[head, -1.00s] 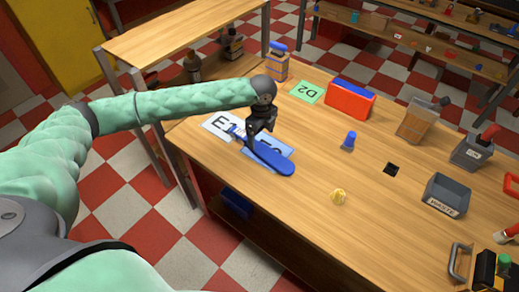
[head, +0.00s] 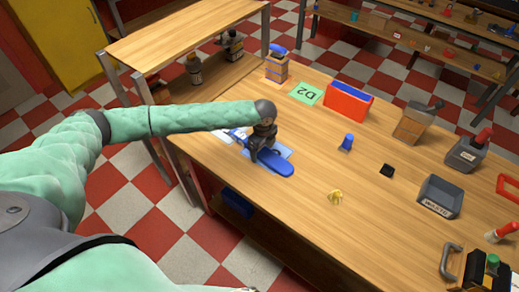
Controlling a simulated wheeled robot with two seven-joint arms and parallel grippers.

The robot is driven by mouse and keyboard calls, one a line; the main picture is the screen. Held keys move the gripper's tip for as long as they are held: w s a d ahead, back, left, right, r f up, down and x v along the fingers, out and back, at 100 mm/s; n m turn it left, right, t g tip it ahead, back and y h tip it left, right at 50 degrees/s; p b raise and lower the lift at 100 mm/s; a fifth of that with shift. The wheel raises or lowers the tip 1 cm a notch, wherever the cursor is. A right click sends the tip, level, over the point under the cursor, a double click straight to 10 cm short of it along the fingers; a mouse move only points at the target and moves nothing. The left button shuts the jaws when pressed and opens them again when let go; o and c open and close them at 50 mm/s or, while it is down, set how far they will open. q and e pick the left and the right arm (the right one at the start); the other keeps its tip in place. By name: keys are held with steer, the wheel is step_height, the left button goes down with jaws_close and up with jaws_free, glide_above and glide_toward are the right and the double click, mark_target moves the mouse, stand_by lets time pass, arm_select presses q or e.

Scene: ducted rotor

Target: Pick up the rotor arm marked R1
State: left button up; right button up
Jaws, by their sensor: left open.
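A blue, paddle-shaped part (head: 278,167), which looks like the rotor arm, lies over a light blue card on the workbench. I cannot read an R1 mark on it. My left gripper (head: 254,155) is over the middle of the blue part, pointing down. Its jaws are open, and the gripper and wrist hide part of the blue part. I cannot tell whether the fingers touch it. A white card (head: 221,136) lies to the left, partly covered by my arm. My right gripper is not in view.
A green D2 card (head: 306,93), a red and blue box (head: 348,104), a blue knob-like piece (head: 346,142), a yellow piece (head: 335,197), a small black block (head: 387,171) and a grey waste bin (head: 439,196) stand on the workbench (head: 300,225). Bare wood lies in front of the blue part.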

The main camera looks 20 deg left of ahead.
arm_select(q)
steer(key=shift+c, duration=0.2)
steer(key=c, duration=1.2)
steer(key=shift+c, duration=0.2)
